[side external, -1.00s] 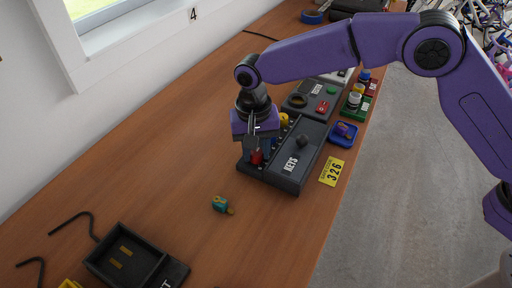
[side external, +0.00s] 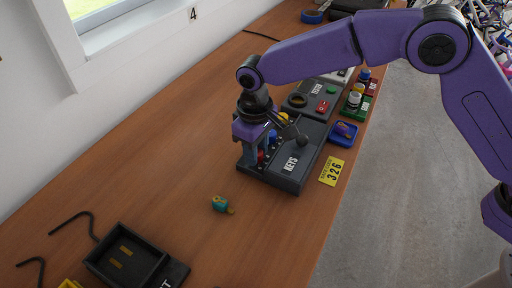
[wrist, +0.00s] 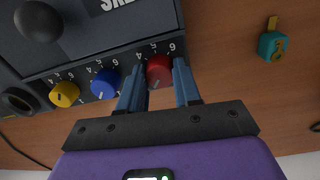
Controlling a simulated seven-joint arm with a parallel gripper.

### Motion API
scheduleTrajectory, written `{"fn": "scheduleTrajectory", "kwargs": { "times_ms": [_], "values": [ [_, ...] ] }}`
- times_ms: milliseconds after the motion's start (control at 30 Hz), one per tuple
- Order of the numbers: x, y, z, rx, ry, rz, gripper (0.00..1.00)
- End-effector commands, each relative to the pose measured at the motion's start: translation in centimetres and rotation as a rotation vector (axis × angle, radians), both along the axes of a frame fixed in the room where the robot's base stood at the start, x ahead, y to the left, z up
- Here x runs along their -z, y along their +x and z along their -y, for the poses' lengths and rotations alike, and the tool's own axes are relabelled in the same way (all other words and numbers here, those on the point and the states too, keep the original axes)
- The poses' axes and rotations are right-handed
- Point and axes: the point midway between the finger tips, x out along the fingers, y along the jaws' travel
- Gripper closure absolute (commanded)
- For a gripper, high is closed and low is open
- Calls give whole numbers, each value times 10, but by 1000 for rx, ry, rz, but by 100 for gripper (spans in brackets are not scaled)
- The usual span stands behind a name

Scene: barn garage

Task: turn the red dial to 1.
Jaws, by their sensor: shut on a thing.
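In the side view the red dial (side external: 261,156) shows partly, between the fingers of my gripper (side external: 253,163).
Blue (wrist: 104,84) and yellow (wrist: 65,93) dials sit beside the red one. A round black knob (side external: 302,141) stands up from the box. A teal tagged piece (side external: 220,204) lies apart on the bench, near an open black tray (side external: 125,258). A yellow 326 card (side external: 332,171) lies beside the box.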

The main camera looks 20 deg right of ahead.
Motion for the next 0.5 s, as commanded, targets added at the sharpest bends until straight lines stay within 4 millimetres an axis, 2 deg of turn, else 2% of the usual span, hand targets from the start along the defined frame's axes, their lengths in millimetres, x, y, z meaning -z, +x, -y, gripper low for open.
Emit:
{"fn": "scheduleTrajectory", "kwargs": {
  "times_ms": [500],
  "values": [
    [-2, 0, 0, -464, 1, 2, 97]
  ]
}}
